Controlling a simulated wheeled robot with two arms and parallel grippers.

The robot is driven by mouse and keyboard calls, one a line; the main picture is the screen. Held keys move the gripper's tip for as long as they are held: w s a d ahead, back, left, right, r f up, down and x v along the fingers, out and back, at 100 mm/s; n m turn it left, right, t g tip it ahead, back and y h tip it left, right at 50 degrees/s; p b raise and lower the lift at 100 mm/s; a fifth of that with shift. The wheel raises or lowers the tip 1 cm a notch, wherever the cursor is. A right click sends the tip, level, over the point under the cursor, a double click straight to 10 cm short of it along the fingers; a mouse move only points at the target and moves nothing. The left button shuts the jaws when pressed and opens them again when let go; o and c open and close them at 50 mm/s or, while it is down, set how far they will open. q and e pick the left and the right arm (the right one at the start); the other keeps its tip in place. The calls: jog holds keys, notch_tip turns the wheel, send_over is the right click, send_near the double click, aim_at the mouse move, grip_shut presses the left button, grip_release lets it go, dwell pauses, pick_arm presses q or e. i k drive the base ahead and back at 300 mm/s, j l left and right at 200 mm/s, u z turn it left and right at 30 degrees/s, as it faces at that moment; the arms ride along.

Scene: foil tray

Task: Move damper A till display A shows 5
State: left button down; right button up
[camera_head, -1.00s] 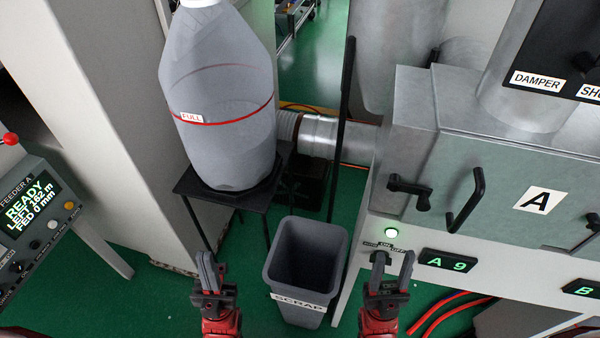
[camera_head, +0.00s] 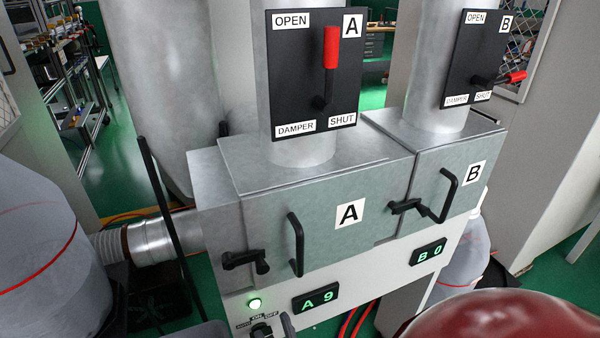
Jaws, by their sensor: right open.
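Damper A's lever (camera_head: 331,60) has a red grip and points straight up from its pivot on a black plate (camera_head: 290,85). The plate reads OPEN at top left and SHUT at bottom right. Display A (camera_head: 315,299) shows 9 in green on the front of the cabinet. Of my right gripper (camera_head: 288,325), only a grey fingertip shows at the bottom edge, beside the rotary switch (camera_head: 261,330). It is open and well below the lever, not touching it. The rest of it is cut off. My left gripper is out of view.
Damper B's lever (camera_head: 505,78) points right, and display B (camera_head: 428,252) shows 0. Door handles (camera_head: 296,245) stick out from the cabinet front below the plates. A large grey bottle (camera_head: 45,260) stands at left. A red rounded part of my arm fills the lower right.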

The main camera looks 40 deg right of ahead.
aim_at(325, 105)
jog(key=z, duration=1.2)
